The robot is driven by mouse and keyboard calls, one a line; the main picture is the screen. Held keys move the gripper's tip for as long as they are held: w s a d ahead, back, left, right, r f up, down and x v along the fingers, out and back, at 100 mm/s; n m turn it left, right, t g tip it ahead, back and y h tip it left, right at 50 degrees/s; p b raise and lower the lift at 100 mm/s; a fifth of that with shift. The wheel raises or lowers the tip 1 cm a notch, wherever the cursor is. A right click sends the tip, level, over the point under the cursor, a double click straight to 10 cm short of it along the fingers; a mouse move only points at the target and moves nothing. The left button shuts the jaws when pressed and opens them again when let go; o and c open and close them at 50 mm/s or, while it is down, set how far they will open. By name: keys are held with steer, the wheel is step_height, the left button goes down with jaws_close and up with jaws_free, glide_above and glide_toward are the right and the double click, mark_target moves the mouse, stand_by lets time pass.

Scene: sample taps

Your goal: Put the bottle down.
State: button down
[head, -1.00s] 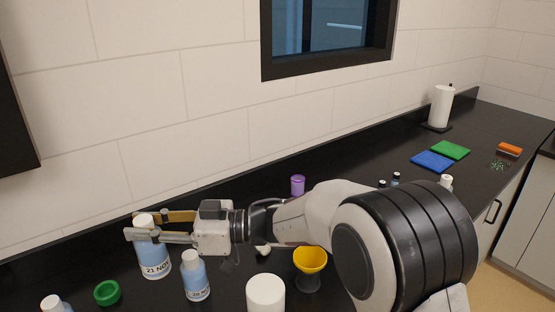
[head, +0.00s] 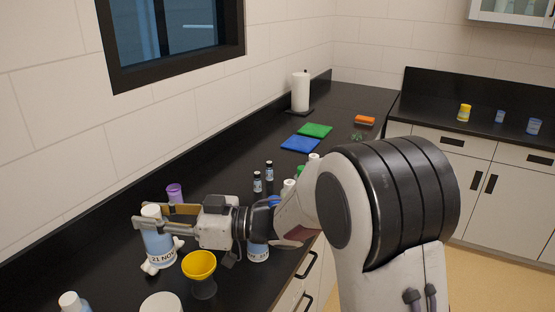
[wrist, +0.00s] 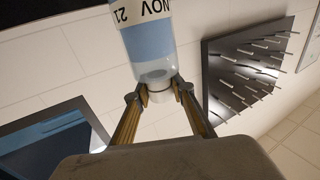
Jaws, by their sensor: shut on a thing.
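The bottle (head: 158,248) has a white cap, pale blue contents and a label reading "21 NOV". In the head view it stands upright at the left, over the dark counter (head: 105,262). My gripper (head: 150,222) is shut on it near its neck and cap. In the wrist view the bottle (wrist: 150,40) appears upside down, with its neck between my two fingers (wrist: 158,92). I cannot tell whether its base touches the counter. White pieces show beside its base, partly hidden by it.
A yellow funnel-like cup (head: 199,265) stands just right of the bottle. A purple cup (head: 174,192) is behind my gripper. Another labelled bottle (head: 258,252) is under my arm. A white-capped bottle (head: 70,301) and a white round thing (head: 162,304) are at the front. Counter at left is clear.

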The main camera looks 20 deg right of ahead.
steer(key=d+m+t+h, duration=0.4)
steer(key=d+m+t, duration=0.15)
steer(key=d, duration=1.25)
steer(key=shift+n+t, duration=0.25)
steer(key=shift+n, duration=0.2)
steer(key=shift+w+d+f, duration=0.1)
steer(key=shift+f, duration=2.75)
steer(key=shift+f, duration=2.85)
steer(key=shift+f, duration=2.2)
